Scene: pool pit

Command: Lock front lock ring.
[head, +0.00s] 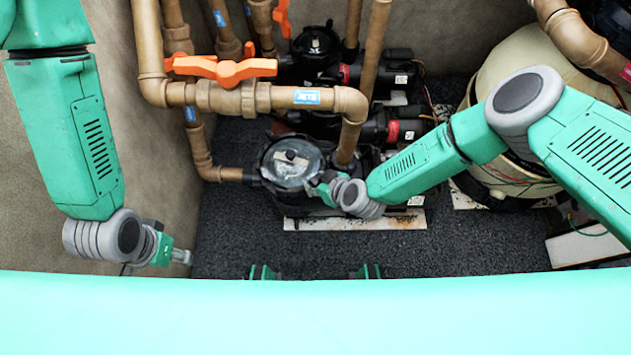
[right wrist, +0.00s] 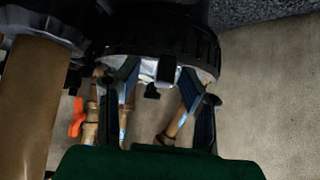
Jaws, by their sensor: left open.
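The front lock ring (head: 262,163) is a dark ring around the clear round lid of the front pump, in the middle of the head view. In the right wrist view the ring (right wrist: 150,38) shows as a black ribbed band across the top, with a small black tab (right wrist: 167,68). My right gripper (head: 318,186) is at the ring's right front edge. In the right wrist view its two fingers (right wrist: 165,100) are spread apart, with the tab between them. Contact with the ring is unclear. My left gripper (head: 186,257) is open and empty, low at the left, away from the pump.
Brown pipes with an orange-handled valve (head: 225,70) run behind and above the lid. A vertical pipe (head: 347,130) stands close to its right. Other pumps (head: 316,45) are behind. A beige tank (head: 520,65) stands at the right. Dark gravel floor (head: 235,235) is clear at the front left.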

